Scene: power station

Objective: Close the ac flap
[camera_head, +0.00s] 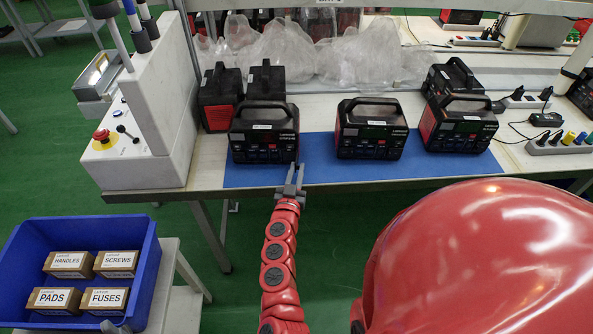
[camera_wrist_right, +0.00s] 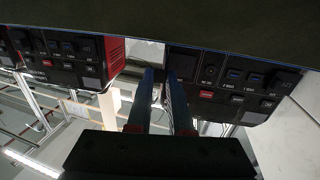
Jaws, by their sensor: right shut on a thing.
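The black and red power station (camera_head: 264,134) stands at the left end of the blue mat, with its front towards me. My right gripper (camera_head: 293,180) is at the lower right end of that front. In the right wrist view, which is upside down, my right gripper's fingers (camera_wrist_right: 163,85) are close together at the station's front (camera_wrist_right: 235,85), beside a dark panel (camera_wrist_right: 182,63) that looks like the ac flap. The fingers are shut on it, but their tips hide the contact. A small grey tip, likely my left gripper (camera_head: 115,327), shows at the bottom edge.
Another power station (camera_head: 370,130) stands to the right on the blue mat (camera_head: 325,174); more stand behind and farther right. A white console with a red button (camera_head: 101,135) is at left. A blue crate (camera_head: 150,258) of small boxes is at lower left. Clear wrap lies behind.

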